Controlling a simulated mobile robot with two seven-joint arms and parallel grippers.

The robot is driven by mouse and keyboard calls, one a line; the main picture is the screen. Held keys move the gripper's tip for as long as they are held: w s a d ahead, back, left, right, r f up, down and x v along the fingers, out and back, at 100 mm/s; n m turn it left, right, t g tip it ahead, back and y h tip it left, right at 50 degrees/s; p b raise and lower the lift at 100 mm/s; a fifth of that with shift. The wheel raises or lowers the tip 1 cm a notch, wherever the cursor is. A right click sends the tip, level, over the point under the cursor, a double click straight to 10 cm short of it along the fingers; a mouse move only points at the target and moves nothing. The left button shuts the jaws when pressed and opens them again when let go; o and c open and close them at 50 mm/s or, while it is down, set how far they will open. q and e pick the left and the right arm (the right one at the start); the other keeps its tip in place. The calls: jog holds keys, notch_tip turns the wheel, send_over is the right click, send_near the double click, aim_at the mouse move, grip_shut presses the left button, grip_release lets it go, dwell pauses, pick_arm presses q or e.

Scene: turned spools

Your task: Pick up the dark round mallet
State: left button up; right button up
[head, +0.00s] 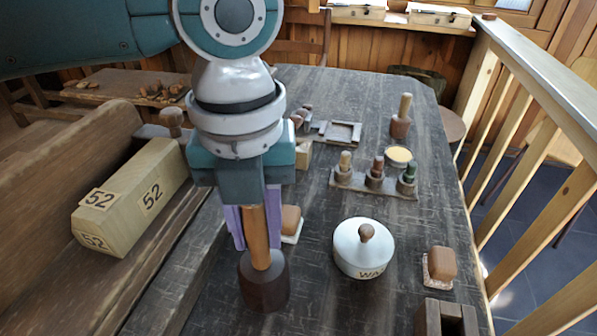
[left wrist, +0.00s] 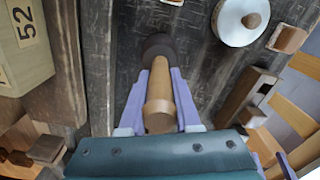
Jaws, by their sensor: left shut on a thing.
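The dark round mallet (head: 265,285) has a dark brown round head and a lighter wooden handle. It is upright, head down, near the front of the table. My left gripper (head: 257,240) is above it, pointing down, with its purple fingers shut on the handle. In the left wrist view the handle of the mallet (left wrist: 160,88) runs between the fingers of the gripper (left wrist: 160,75), and the dark head lies beyond the fingertips. I cannot tell whether the head touches the table. My right gripper is not in view.
A white lidded pot (head: 363,250) stands right of the mallet, with a wooden block (head: 440,265) further right. A block marked 52 (head: 130,205) lies left. Behind are a rack of pegs (head: 374,183) and a redder mallet (head: 400,122). A railing (head: 530,130) borders the right.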

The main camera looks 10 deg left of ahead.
pick_arm(q)
jog(key=shift+r, duration=0.15)
grip_shut()
notch_tip(320, 180, up, 20)
jog(key=p, duration=0.1)
jog(key=shift+o, duration=2.2)
grip_release()
grip_shut()
